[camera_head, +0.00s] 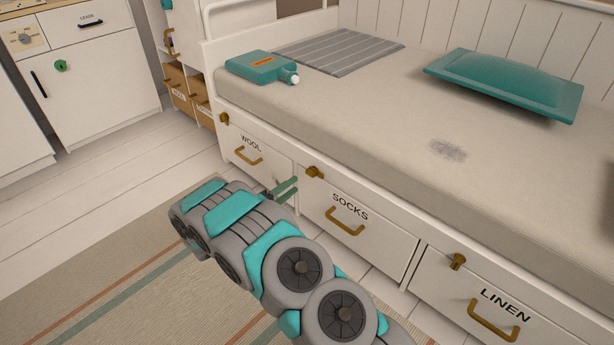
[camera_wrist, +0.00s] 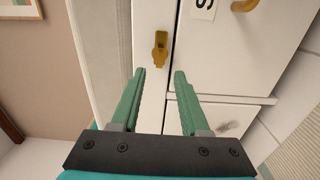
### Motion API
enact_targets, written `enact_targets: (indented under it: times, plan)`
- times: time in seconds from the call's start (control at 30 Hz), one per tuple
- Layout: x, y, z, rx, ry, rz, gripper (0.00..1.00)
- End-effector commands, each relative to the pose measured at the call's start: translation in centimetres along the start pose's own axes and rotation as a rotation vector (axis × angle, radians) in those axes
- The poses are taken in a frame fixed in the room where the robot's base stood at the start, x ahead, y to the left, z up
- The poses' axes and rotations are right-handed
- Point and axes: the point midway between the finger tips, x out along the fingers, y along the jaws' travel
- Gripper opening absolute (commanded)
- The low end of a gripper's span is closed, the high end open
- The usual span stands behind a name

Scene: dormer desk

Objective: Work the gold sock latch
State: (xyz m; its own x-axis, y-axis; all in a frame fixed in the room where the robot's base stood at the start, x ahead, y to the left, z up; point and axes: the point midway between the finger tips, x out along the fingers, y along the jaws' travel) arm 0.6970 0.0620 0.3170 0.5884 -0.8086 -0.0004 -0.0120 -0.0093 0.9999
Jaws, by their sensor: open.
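The gold sock latch (camera_head: 315,172) is on the bed-base frame at the upper left corner of the drawer labelled SOCKS (camera_head: 358,215), which looks shut. The latch also shows in the wrist view (camera_wrist: 160,50), just beyond the fingertips and roughly centred between them. My gripper (camera_head: 294,186) has green fingers and is to the left of the latch in the head view. In the wrist view the gripper (camera_wrist: 160,74) is open and empty, with the latch apart from both fingers. The SOCKS drawer's gold handle (camera_head: 345,221) is below its label.
WOOL drawer (camera_head: 262,150) is left and LINEN drawer (camera_head: 480,300) right, each with a gold latch and handle. The mattress (camera_head: 380,125) above holds a teal bottle (camera_head: 262,67), a grey striped cloth (camera_head: 338,50) and a teal pillow (camera_head: 505,83). A striped rug (camera_head: 120,265) lies on the floor.

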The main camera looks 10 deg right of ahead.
Motion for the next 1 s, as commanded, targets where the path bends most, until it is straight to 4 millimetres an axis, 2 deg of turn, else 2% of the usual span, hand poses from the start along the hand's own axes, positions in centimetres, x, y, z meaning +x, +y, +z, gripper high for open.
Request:
enact_targets:
  times: [0.13, 0.4, 0.6, 1.0]
  plan:
    - [1.1, 0.0, 0.1, -0.003, -0.005, 0.003, 0.45]
    - [5.0, -0.1, 0.2, -0.003, -0.004, 0.002, 0.45]
    - [7.0, -0.1, 0.1, -0.002, -0.001, 0.000, 0.45]
    - [7.7, 0.0, 0.0, -0.002, 0.000, 0.000, 0.45]
